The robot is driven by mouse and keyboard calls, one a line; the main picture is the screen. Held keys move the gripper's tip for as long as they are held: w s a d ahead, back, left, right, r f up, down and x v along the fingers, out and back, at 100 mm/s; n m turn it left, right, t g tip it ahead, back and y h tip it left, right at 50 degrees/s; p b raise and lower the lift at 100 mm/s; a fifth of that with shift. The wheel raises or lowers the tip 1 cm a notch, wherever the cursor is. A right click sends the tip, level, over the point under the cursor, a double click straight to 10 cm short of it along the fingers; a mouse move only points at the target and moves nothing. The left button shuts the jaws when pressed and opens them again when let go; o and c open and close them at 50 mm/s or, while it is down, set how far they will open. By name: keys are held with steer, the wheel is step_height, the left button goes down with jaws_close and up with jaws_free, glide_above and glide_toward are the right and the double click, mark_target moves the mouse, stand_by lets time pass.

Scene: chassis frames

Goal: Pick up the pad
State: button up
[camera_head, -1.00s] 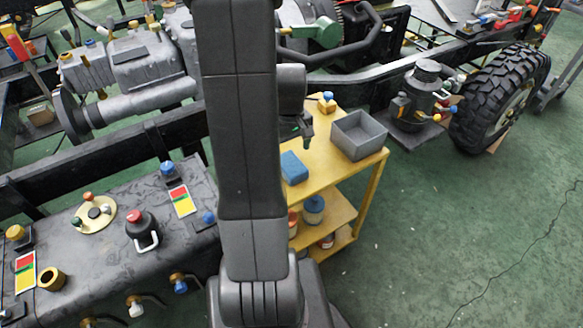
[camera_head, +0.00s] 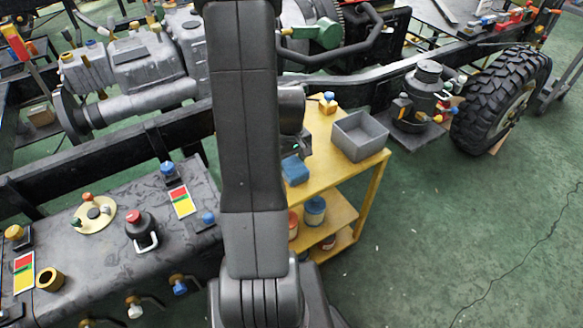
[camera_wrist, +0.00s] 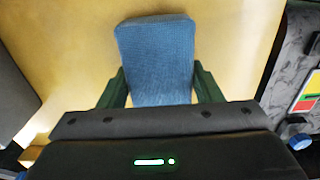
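The pad is a blue block with a woven-looking top. It lies on the yellow top of a small cart. In the head view the pad (camera_head: 295,171) is partly hidden by my gripper (camera_head: 297,150). In the wrist view the pad (camera_wrist: 157,50) stretches from upper middle down to the gripper's palm. The two dark green fingers of my gripper (camera_wrist: 160,88) stand wide apart, one on each side of the pad's near part. They are very close to its sides; firm contact cannot be made out.
A grey open bin (camera_head: 360,136) stands on the cart to the right of the pad. A small yellow block with a blue knob (camera_head: 328,104) is behind. The yellow cart (camera_head: 345,177) has lower shelves with cans. A dark workbench (camera_head: 150,270) is on the left. Green floor is clear on the right.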

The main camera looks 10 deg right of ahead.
mark_target(290, 162)
steer(key=shift+c, duration=1.1)
step_height(290, 162, up, 10)
steer(key=shift+r+p, duration=0.1)
steer(key=shift+p, duration=0.55)
